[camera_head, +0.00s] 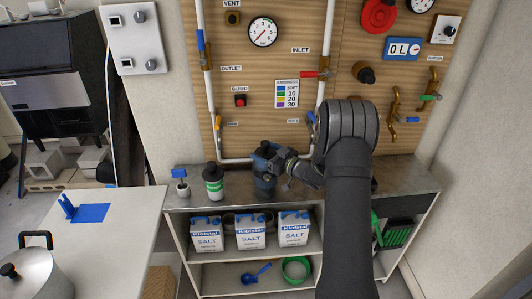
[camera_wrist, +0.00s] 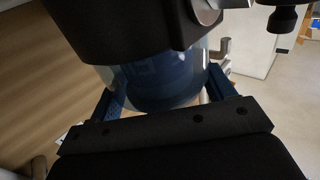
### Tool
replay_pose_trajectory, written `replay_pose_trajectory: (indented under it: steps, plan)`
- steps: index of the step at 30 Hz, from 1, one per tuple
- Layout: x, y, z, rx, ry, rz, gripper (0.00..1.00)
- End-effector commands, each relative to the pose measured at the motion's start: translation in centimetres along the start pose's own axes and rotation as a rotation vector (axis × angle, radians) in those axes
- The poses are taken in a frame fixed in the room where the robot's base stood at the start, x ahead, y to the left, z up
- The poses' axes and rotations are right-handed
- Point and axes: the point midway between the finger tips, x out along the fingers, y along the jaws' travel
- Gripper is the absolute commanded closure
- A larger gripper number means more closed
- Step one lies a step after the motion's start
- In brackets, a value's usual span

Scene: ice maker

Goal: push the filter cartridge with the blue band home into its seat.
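In the wrist view the blue cylinder (camera_wrist: 155,80) lies between my two fingers (camera_wrist: 165,90), under a large black body (camera_wrist: 135,25). The fingers flank it closely; whether they press on it is unclear. No separate blue band or open seat can be made out; the gripper and black body hide part of the cylinder.
Salt cartons (camera_head: 250,233) sit below.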

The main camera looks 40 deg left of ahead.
Motion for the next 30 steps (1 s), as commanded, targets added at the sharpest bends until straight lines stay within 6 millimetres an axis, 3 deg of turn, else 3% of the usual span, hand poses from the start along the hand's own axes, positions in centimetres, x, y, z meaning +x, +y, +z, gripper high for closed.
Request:
replay_pose_trajectory:
  steps: [5, 10, 24, 30]
  plan:
    - [-0.1, -0.3, 0.6, 0.004, -0.011, -0.004, 0.21]
    - [-1.9, -0.2, 0.7, 0.006, -0.013, -0.001, 0.21]
    - [-13.0, 0.0, 0.2, 0.004, -0.004, 0.004, 0.21]
    - [-16.2, 0.0, 0.1, 0.002, -0.001, 0.002, 0.21]
